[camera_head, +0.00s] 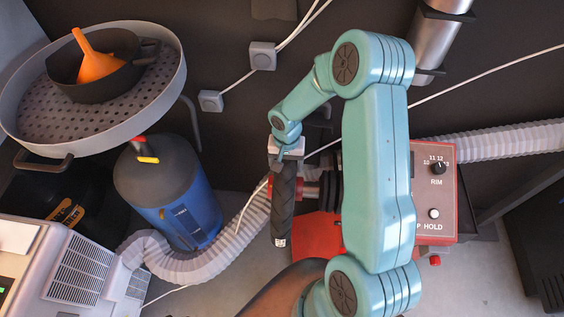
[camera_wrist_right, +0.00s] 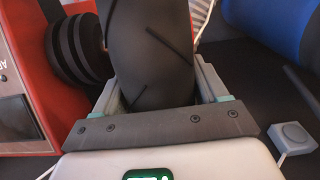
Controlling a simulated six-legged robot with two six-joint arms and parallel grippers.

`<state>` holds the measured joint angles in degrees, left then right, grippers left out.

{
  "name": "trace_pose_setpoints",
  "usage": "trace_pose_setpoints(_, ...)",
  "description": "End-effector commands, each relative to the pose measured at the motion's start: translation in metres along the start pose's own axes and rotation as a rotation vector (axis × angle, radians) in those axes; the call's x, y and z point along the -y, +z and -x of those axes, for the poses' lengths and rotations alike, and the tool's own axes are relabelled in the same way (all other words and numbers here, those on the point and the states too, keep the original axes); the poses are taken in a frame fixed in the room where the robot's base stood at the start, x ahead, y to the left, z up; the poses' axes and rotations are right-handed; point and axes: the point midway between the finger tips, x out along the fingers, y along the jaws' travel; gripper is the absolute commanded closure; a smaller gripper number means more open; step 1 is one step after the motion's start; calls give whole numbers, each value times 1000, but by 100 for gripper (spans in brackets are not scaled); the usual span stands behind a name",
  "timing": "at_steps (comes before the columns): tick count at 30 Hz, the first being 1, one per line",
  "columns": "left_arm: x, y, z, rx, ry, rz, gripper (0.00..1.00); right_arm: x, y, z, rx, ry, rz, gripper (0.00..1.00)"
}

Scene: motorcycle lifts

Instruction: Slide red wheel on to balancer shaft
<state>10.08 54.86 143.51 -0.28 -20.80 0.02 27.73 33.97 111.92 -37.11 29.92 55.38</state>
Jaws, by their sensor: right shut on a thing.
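The wheel (camera_head: 284,212) is seen nearly edge-on in the camera_head view, with its black treaded tyre upright and a bit of red at its side. My right gripper (camera_head: 287,150) is shut on the tyre from above. In the camera_wrist_right view, the tyre (camera_wrist_right: 152,50) stands between the two fingers of my right gripper (camera_wrist_right: 158,88). The red balancer (camera_head: 434,200) is to the right, partly behind my arm. Its metal shaft (camera_head: 311,190) and black flange (camera_head: 331,191) are close beside the wheel. I cannot tell whether the shaft enters the hub. My left gripper is out of view.
A blue cylindrical vacuum (camera_head: 180,205) stands left, with a ribbed grey hose (camera_head: 228,240) running behind the wheel. A round grey tray (camera_head: 160,85) holding a black pan and an orange funnel (camera_head: 97,62) is upper left. A white machine (camera_head: 75,265) is lower left.

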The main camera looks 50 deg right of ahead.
Motion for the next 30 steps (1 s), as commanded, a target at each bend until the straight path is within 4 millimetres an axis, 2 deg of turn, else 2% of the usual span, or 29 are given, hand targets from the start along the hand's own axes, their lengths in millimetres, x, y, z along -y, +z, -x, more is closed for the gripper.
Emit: trace_pose_setpoints(30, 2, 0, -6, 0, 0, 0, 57, -40, -2, 3, -7, -3, -2, 100)
